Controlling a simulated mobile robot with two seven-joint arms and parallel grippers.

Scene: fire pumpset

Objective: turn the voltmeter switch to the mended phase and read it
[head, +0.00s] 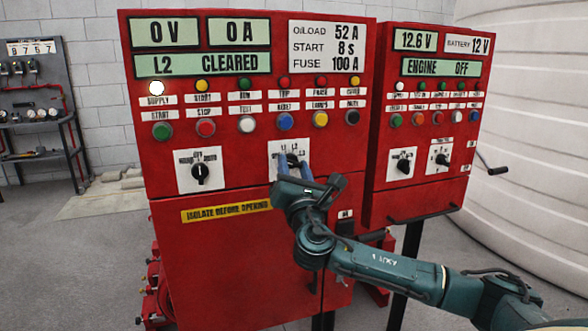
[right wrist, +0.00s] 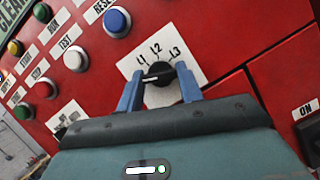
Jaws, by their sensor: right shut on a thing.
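The voltmeter switch is a black knob (right wrist: 160,75) on a white plate marked L1, L2 and L3 (head: 275,160), on the red pump panel (head: 232,185). My right gripper (head: 291,172) is shut on the knob, with one blue finger at each side; it also shows in the right wrist view (right wrist: 159,82). The knob's white line points left, nearest the L1 side; its exact setting is hard to tell. The voltmeter display (head: 167,32) reads 0 V. The message display (head: 203,64) reads L2 CLEARED. My left gripper is not in view.
A second black selector (head: 201,173) sits left of the switch, below a row of coloured buttons (head: 248,124). The ammeter display (head: 239,30) reads 0 A. The engine panel (head: 428,110) stands right, with a crank (head: 492,164) beside it. Open floor lies left.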

